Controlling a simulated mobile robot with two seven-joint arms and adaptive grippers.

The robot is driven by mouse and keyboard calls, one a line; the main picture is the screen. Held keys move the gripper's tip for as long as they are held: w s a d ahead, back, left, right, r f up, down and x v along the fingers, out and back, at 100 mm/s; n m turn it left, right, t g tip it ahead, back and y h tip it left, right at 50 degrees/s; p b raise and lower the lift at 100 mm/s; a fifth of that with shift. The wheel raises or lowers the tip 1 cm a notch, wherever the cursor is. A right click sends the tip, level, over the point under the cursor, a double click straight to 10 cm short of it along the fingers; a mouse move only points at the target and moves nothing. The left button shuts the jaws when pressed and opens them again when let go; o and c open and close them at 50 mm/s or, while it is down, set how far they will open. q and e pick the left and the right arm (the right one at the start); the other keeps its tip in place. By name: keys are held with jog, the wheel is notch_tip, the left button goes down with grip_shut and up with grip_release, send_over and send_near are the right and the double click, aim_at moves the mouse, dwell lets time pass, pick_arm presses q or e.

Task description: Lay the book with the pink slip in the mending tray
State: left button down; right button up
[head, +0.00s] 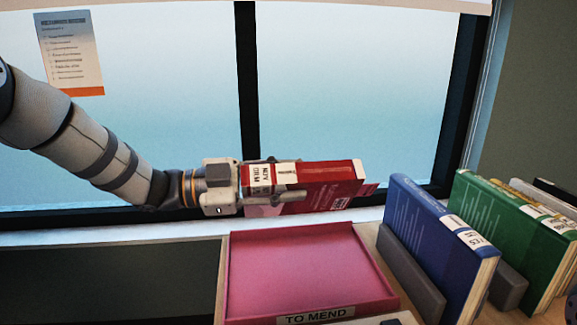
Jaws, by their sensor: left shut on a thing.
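My left gripper (272,183) comes in from the left and is shut on a red book (325,190) with white labels. It holds the book above the back edge of the mending tray, clear of its floor. A pale pink patch (262,210), which looks like the slip, shows at the book's lower left; the fingers partly cover that end. The mending tray (300,262) is pink, shallow and empty where I see it, with a "TO MEND" label on its front.
A blue book (430,235) stands right of the tray, by a grey divider (408,270). A green book (515,235) and several others stand farther right. A window with dark frame bars (247,80) is behind. A dark recessed area (110,280) lies left of the tray.

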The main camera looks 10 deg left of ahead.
pick_arm(q)
jog(key=shift+f+b, duration=0.85)
jog(key=shift+f, duration=2.9)
pick_arm(e)
jog(key=shift+s+f+g, duration=0.5)
jog(key=shift+s+f, duration=0.7)
jog(key=shift+s, duration=0.05)
pick_arm(q)
jog(key=c, duration=1.1)
grip_release()
jog(key=shift+f, duration=0.1)
jog(key=shift+s+a, duration=0.15)
jog(key=shift+a, duration=0.25)
jog(key=p+v, duration=0.1)
jog(key=v, duration=0.6)
jog(key=shift+s+a+p, duration=0.1)
jog(key=shift+a+p, duration=0.15)
jog(key=shift+p, duration=0.05)
jog(key=shift+s+a, duration=0.15)
jog(key=shift+a, duration=0.2)
pick_arm(e)
jog(key=shift+w+r+t, duration=0.5)
jog(key=shift+w+r, duration=0.5)
jog(key=shift+w, duration=0.05)
